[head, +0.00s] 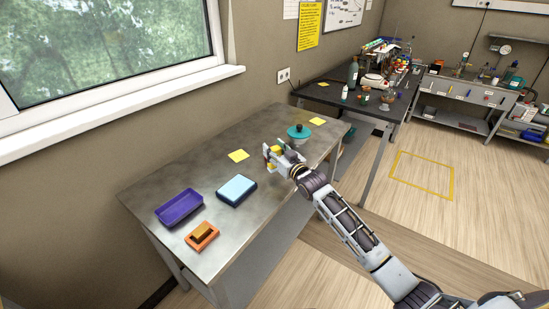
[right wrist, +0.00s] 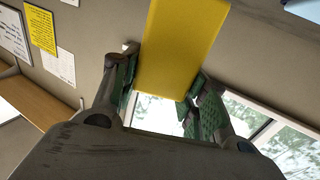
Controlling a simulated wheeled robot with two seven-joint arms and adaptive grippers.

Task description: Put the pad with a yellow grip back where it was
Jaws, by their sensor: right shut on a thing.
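My right gripper (head: 276,155) is above the metal table, near its front edge and toward its far end. It is shut on the yellow grip (head: 276,149) of the pad. In the right wrist view the yellow grip (right wrist: 180,48) fills the space between the green-padded fingers (right wrist: 164,92). The pad's own face is hidden or too small to tell. On the table are an orange tray (head: 213,239) with a tan block (head: 202,230) in it, an empty purple tray (head: 180,207) and a dark-edged light blue pad or box (head: 237,188). My left gripper is not in view.
A teal round thing with a dark knob (head: 299,131) stands just behind my right gripper. A cluttered dark table (head: 340,94) stands beyond. The window sill (head: 120,109) runs along the left wall.

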